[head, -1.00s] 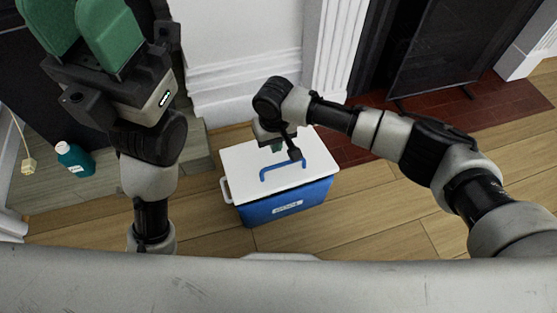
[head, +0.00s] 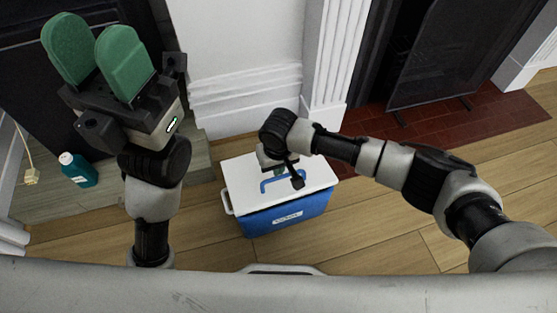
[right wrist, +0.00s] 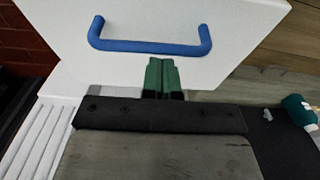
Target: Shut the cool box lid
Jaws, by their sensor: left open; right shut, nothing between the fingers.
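The cool box (head: 315,208) stands on the wooden floor, with a blue body and a pale label. Its white lid (head: 238,177) lies over the top and looks down or nearly so; I cannot tell whether it is fully flush. A blue handle (head: 268,184) is on the lid and also shows in the right wrist view (right wrist: 150,47). My right gripper (right wrist: 161,68) is shut and empty, with its green fingertips over the lid beside the handle; the arm mostly hides it in the head view. My left gripper (head: 93,42) is open and empty, raised at the upper left.
A teal bottle (head: 78,170) stands on the grey hearth slab (head: 100,201) at the left. A white wall and fluted pillar (head: 328,60) rise behind the box. A dark fire screen (head: 435,60) stands on red tiles at the right. Floor right of the box is clear.

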